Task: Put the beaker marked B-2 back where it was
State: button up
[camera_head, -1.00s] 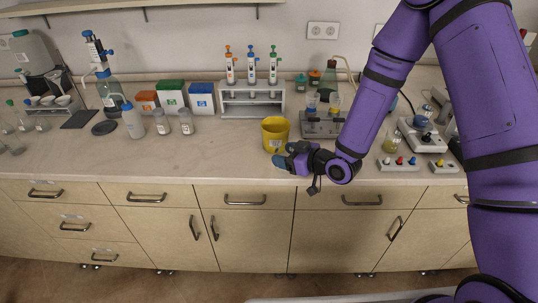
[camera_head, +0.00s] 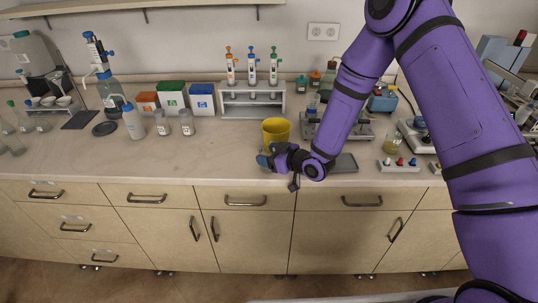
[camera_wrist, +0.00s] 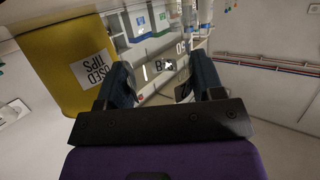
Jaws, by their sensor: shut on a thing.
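My gripper (camera_head: 266,160) is at the counter's front edge, just in front of the yellow bin. In the wrist view, its two dark fingers (camera_wrist: 160,78) are shut on a clear glass beaker (camera_wrist: 158,62) with a "B" mark; the digit after it is not clear to me. Objects behind show through the glass. In the head view the beaker is too hard to make out against the gripper and bin. Whether its base touches the counter, I cannot tell.
The yellow bin (camera_head: 275,130), labelled "USED TIPS" in the wrist view (camera_wrist: 65,62), stands close to the gripper. A flat grey pad (camera_head: 346,163) lies to the right, with a colour-knobbed block (camera_head: 399,166) beyond. Bare counter (camera_head: 215,158) extends left.

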jog(key=shift+f, duration=0.1)
jog(key=o, duration=1)
jog(key=shift+s+d, duration=0.15)
jog(key=shift+d, duration=0.05)
jog(key=v, duration=1.1)
jog(key=shift+s+d+r, duration=0.1)
jog(key=shift+d+r, duration=0.1)
jog(key=shift+r, duration=0.15)
